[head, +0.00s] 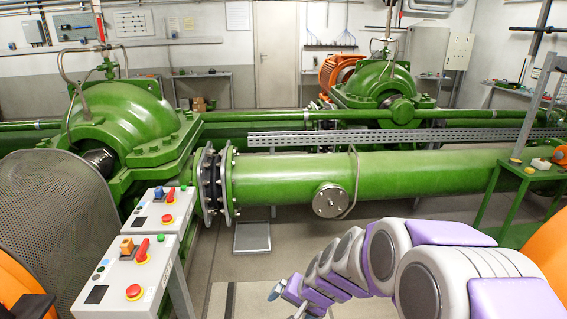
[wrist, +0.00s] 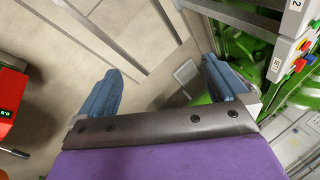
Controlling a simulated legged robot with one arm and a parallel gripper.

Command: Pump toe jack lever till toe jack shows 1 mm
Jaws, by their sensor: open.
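In the wrist view my gripper (wrist: 163,65) is open, with two blue-grey fingers wide apart and only floor between them. A red device (wrist: 12,82) is cut off at the left edge of the wrist view. It has a small dark display with green digits too small to read surely, and I cannot tell whether it is the toe jack. My gripper is apart from it. In the head view my arm reaches down to the lower middle, its end (head: 276,290) low over the floor. I cannot make out the toe jack or its lever in the head view.
Two control boxes (head: 122,272) with red buttons stand at the left, in front of a green pump (head: 125,120). A long green pipe (head: 400,173) crosses behind my arm. A green table (head: 532,170) stands at the right. The floor (head: 240,300) near the middle is clear.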

